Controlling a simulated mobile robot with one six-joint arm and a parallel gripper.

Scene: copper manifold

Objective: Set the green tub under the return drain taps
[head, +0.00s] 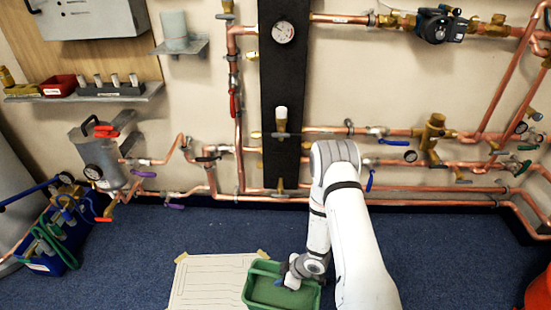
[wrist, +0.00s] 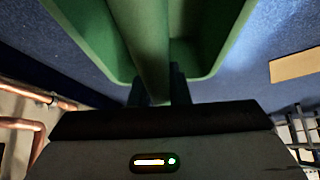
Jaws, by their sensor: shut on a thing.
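The green tub (head: 251,296) is at the bottom centre of the head view, partly behind my arm. My gripper (head: 288,283) reaches into it from the right. In the wrist view, its two dark fingers (wrist: 159,88) are shut on a green bar of the tub (wrist: 225,50). I cannot tell whether the tub rests on the floor or hangs just above it. Brass taps (head: 283,186) sit on the lower copper pipes along the wall, beyond the tub. No label shows which are the return drain taps.
A white lined sheet (head: 211,283), taped at its corners, lies left of the tub. A blue crate of hoses (head: 50,263) stands far left and a red object (head: 539,289) far right. Blue carpet (head: 440,260) is clear right of my arm.

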